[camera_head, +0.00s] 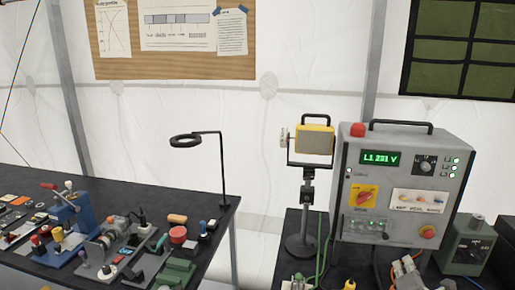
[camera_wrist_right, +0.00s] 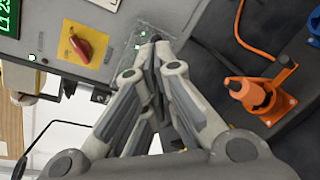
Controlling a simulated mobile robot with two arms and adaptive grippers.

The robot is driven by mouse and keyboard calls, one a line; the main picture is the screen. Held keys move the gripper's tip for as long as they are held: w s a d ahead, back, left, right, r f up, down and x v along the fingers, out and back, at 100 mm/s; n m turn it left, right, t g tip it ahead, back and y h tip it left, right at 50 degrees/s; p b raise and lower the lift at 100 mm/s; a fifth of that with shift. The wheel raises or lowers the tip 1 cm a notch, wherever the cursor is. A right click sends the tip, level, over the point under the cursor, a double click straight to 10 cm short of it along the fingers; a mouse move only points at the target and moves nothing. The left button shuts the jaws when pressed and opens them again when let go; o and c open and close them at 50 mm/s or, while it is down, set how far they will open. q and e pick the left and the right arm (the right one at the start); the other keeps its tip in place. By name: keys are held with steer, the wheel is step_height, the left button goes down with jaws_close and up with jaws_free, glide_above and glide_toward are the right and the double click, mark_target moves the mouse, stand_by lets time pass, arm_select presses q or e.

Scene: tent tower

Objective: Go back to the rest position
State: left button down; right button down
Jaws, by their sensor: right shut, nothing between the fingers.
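My right gripper (camera_wrist_right: 155,42) is shut and empty in the wrist view. Its fingertips show in front of the lower part of a grey control box (camera_wrist_right: 112,50), close to a small panel with a green light; I cannot tell whether they touch it. In the head view the control box (camera_head: 400,160) stands upright with a lit green display reading L1 231 V. Part of my right gripper (camera_head: 406,266) shows low in front of the box at the bottom edge. My left gripper does not show.
A yellow work lamp (camera_head: 314,140) on a stand is left of the box; a green-grey unit (camera_head: 466,248) is right. An orange device (camera_wrist_right: 262,95) with a cable shows in the wrist view.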

steer(key=s+a+f+m+g+y, duration=0.1)
steer(key=s+a+f+m+g, duration=0.2)
steer(key=s+a+f+m, duration=0.3)
steer(key=s+a+f+m+g, duration=0.2)
steer(key=s+a+f+m, duration=0.25)
steer(key=s, duration=0.45)
steer(key=s+a+f+m+g+y, duration=0.25)
steer(key=s+a+m, duration=0.25)
steer(key=s, duration=0.5)
steer(key=s+a+f+m+g+y, duration=0.15)
steer(key=s+a+m+g, duration=0.3)
steer(key=s, duration=0.55)
step_height(320, 180, down, 31)
steer(key=s+g+b, duration=0.1)
steer(key=s+b, duration=0.1)
steer(key=b, duration=0.3)
steer(key=s+d+f+g+b, duration=0.1)
steer(key=s+d+f+b, duration=0.1)
steer(key=s+f, duration=1.4)
step_height(320, 180, down, 3)
steer(key=shift+s+d+r+b, duration=0.15)
steer(key=shift+s+d+b, duration=0.1)
steer(key=shift+s+b, duration=0.2)
